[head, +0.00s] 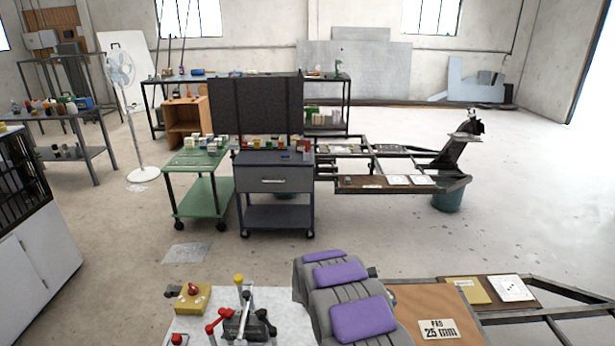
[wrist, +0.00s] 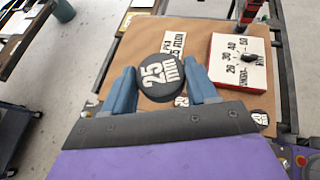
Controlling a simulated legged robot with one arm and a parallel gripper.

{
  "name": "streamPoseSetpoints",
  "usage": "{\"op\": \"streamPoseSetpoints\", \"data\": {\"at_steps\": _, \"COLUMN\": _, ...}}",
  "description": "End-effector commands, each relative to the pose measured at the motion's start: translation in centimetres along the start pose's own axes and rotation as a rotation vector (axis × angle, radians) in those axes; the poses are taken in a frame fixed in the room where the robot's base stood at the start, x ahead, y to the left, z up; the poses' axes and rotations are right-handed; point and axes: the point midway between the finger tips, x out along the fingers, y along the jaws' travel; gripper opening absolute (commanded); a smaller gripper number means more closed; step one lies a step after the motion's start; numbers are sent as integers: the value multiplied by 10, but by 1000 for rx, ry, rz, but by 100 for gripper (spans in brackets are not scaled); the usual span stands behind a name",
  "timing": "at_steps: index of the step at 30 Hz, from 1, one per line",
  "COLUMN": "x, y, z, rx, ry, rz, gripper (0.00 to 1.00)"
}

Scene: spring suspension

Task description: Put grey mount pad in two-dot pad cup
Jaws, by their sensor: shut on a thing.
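The grey mount pad (wrist: 158,92) is a dark grey disc with "25 mm" in white, seen in the wrist view. My gripper (wrist: 160,84) has its two blue fingers shut on the pad, one on each side. Brown board shows below and around it; I cannot tell the exact gap between pad and board. I cannot make out a cup marked with two dots in either view.
The brown board (head: 415,300) carries a "PAD 25 mm" label (head: 437,329). A white panel (head: 200,335) with red and yellow levers lies left of my arm. A drawer cart (head: 274,178) stands beyond open floor.

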Motion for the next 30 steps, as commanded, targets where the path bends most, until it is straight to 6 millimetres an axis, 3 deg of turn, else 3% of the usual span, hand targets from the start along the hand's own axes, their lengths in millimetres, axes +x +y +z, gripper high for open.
{"op": "streamPoseSetpoints", "data": {"at_steps": 1, "x": -10, "y": 7, "z": 14, "rx": -16, "ry": 0, "rz": 43, "gripper": 27}}
{"op": "streamPoseSetpoints", "data": {"at_steps": 9, "x": -55, "y": 31, "z": 69, "rx": -130, "ry": -2, "rz": 255, "gripper": 27}}
{"op": "streamPoseSetpoints", "data": {"at_steps": 16, "x": -94, "y": 37, "z": 107, "rx": -224, "ry": -2, "rz": 423, "gripper": 27}}
{"op": "streamPoseSetpoints", "data": {"at_steps": 30, "x": -170, "y": 12, "z": 159, "rx": -394, "ry": -2, "rz": 725, "gripper": 27}}
